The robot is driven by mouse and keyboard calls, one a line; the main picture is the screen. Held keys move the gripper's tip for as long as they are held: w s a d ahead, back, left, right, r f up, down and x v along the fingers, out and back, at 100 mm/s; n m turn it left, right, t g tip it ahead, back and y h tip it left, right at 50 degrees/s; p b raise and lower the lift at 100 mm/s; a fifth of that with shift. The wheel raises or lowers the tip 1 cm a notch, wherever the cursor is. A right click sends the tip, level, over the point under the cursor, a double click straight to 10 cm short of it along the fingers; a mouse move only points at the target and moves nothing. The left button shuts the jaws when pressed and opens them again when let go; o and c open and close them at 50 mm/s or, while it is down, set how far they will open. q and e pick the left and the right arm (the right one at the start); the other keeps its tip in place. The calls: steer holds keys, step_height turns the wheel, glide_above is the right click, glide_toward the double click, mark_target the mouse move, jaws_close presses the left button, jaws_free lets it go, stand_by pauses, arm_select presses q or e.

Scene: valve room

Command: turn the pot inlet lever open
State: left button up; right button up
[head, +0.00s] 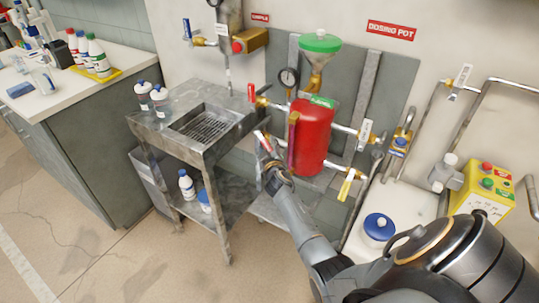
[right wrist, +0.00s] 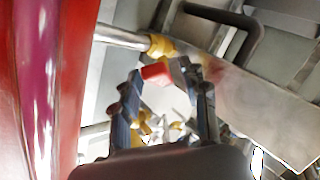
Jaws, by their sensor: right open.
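The red dosing pot (head: 312,138) hangs on the wall panel with a green funnel (head: 320,43) on top. A red-handled lever (head: 251,93) stands upright on a brass valve to the pot's left. A yellow-handled lever (head: 346,187) hangs down at its lower right. I cannot read which one is labelled inlet. My right gripper (head: 264,143) is low on the pot's left side. In the right wrist view, its fingers (right wrist: 168,95) are open around a small red piece (right wrist: 155,72) near a brass fitting (right wrist: 160,45). Contact is unclear. My left gripper is not seen.
The steel sink stand (head: 205,155) is left of the pot, close to my right gripper. A pressure gauge (head: 289,78) sits above it. The yellow button box (head: 482,188), pipes and a blue-capped white container (head: 379,227) crowd the right. The floor at left is clear.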

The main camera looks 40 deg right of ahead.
steer(key=v, duration=1.1)
steer(key=shift+s+a, duration=0.15)
steer(key=shift+a, duration=0.05)
steer(key=shift+r, duration=0.1)
steer(key=shift+c, duration=0.2)
